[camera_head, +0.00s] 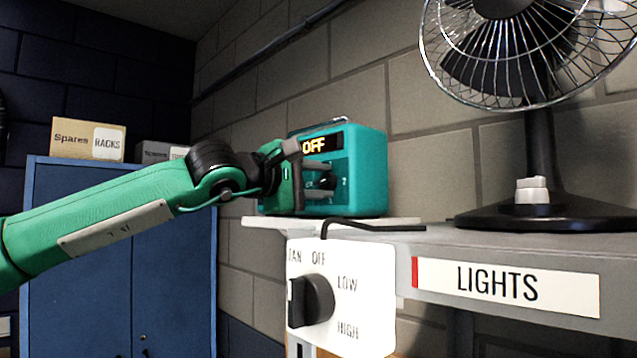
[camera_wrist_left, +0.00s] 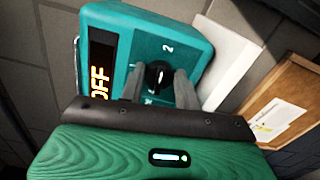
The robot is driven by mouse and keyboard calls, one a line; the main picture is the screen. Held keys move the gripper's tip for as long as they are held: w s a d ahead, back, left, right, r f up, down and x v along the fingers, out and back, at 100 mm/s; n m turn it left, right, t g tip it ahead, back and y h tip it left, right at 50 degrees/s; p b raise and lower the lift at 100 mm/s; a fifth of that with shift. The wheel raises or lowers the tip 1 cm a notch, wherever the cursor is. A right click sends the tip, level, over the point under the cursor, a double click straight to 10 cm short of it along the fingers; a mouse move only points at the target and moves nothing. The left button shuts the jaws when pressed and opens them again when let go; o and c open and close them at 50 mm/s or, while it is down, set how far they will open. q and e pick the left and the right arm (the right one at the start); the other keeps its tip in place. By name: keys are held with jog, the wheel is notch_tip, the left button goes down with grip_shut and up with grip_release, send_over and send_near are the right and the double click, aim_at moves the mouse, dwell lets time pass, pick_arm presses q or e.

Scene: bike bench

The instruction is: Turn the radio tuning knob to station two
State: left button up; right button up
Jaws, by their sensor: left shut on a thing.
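The teal radio (camera_head: 358,175) stands on a white shelf, and its display (camera_head: 322,143) reads OFF. Its black tuning knob (camera_wrist_left: 157,75) shows in the left wrist view, with a "2" printed on the radio face beside it. My left gripper (camera_head: 322,182) reaches in from the left and is shut on the knob, one finger on each side of it. In the left wrist view my left gripper (camera_wrist_left: 160,88) partly covers the other markings around the knob. My right gripper does not show.
A fan control plate with a black dial (camera_head: 312,300) is below the radio, marked OFF, LOW and HIGH. A desk fan (camera_head: 540,110) stands on the grey shelf (camera_head: 430,240) at right, above a LIGHTS label (camera_head: 505,285). A blue cabinet (camera_head: 125,260) stands behind my arm.

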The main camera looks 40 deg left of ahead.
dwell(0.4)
pick_arm(q)
jog(key=o, duration=0.9)
jog(key=shift+o, duration=0.3)
jog(key=shift+s+f+b, duration=0.1)
jog(key=shift+s+b, duration=0.2)
jog(key=shift+s, duration=0.25)
jog(key=s+a+b, duration=0.1)
jog(key=s+b, duration=0.3)
jog(key=s, duration=0.8)
jog(key=shift+s, duration=0.3)
jog(key=shift+a, duration=0.1)
